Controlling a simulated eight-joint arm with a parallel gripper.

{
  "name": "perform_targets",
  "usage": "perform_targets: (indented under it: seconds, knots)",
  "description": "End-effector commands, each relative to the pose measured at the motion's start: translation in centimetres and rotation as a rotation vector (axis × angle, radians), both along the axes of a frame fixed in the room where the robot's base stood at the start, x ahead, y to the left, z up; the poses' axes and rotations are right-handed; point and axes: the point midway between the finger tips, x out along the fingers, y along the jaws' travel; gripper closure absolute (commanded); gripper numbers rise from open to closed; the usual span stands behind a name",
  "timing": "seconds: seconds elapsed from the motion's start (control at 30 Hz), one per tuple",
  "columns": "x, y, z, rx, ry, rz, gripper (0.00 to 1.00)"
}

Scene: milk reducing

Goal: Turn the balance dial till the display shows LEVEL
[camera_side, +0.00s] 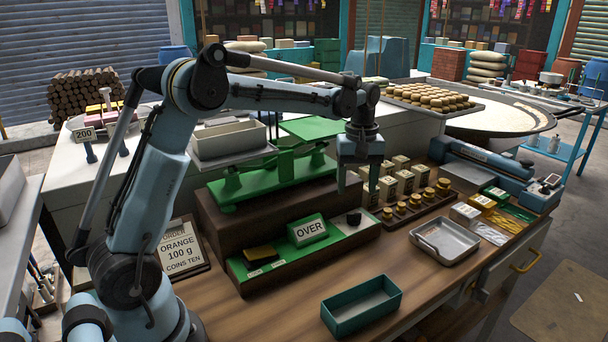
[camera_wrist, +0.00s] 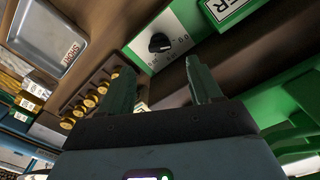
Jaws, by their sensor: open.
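The display (camera_side: 308,230) is a green-framed sign on the green and white control strip, and it reads OVER. The balance dial (camera_side: 354,217) is a small black knob on the white panel at the strip's right end. It also shows in the wrist view (camera_wrist: 159,42), with markings beside it. The green balance scale (camera_side: 272,180) stands on a dark wooden block behind the strip. My gripper (camera_side: 357,190) is open and empty, pointing down above and behind the dial, apart from it. In the wrist view the fingertips (camera_wrist: 160,75) are spread, with the dial beyond them.
A wooden rack of brass weights (camera_side: 415,207) stands just right of my gripper. A metal tray (camera_side: 444,240) and a teal open box (camera_side: 361,305) lie on the table. Bare wood lies between strip and teal box.

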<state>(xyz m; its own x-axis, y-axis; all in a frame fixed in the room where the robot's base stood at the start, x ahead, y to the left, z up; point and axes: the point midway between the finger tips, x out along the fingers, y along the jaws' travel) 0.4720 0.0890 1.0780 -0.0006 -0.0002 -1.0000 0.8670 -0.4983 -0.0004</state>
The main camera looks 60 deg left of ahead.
Motion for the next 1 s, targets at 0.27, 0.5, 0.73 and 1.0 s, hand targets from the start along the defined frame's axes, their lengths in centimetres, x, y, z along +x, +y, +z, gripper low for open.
perform_targets:
  seconds: [0.27,0.5,0.73,1.0]
  knots:
    - [0.0,0.0,-4.8,0.0,-0.001,-0.001,0.36]
    - [0.0,0.0,-7.0,0.0,-0.001,-0.002,0.36]
    - [0.0,0.0,-7.3,0.0,-0.001,-0.002,0.36]
    - [0.0,0.0,-7.3,0.0,-0.001,-0.002,0.61]
